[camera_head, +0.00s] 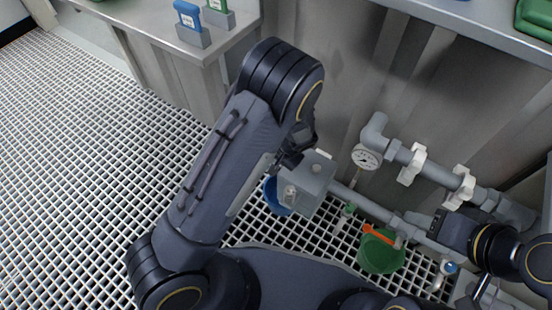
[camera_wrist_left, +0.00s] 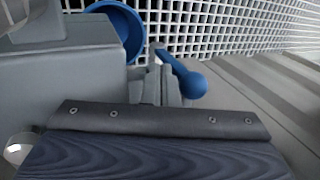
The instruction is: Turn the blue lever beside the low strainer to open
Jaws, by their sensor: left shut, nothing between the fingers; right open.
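The blue lever (camera_wrist_left: 180,68) with a rounded end shows in the left wrist view, close beside the tips of my left gripper (camera_wrist_left: 163,72). I cannot tell whether they touch. In the head view my left gripper (camera_head: 287,163) is at the near side of a grey box-shaped fitting (camera_head: 312,178), perhaps the low strainer; the lever is hidden there behind my arm. The left fingers are shut with nothing between them. My right gripper (camera_head: 428,226) is open near the pipe at the right, away from the lever.
A blue bucket (camera_head: 272,194) stands below the fitting, and a green bucket (camera_head: 380,252) under an orange handle (camera_head: 378,235). Grey pipes with a round gauge (camera_head: 366,157) run to the right along a metal wall. Grated floor (camera_head: 80,150) lies open at the left.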

